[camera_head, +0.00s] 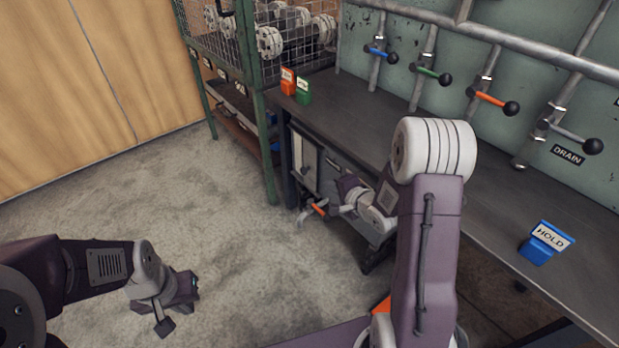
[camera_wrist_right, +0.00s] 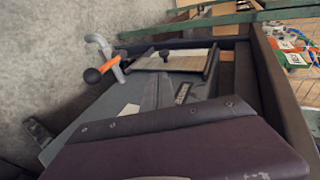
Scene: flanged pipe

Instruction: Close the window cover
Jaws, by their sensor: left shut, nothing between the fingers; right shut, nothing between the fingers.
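The window cover looks to be the pale panel (camera_wrist_right: 176,60) with a small black knob in the right wrist view. It sits between dark rails on a cabinet under the bench. In the head view the pale panel (camera_head: 304,160) shows at the bench's left end, partly in shadow. I cannot tell how far the cover stands across its window. My right gripper (camera_head: 347,187) is shut and empty, just right of the panel in the head view, partly hidden by my arm. My left gripper (camera_head: 166,318) is shut and empty, low over the floor at left, away from the cabinet.
A pipe with an orange lever (camera_wrist_right: 104,67) stands beside the panel, close to my right gripper. The bench (camera_head: 365,115) carries a blue HOLD sign (camera_head: 545,242) and orange and green blocks. A green wire cage (camera_head: 252,60) stands at the back. The floor at left is clear.

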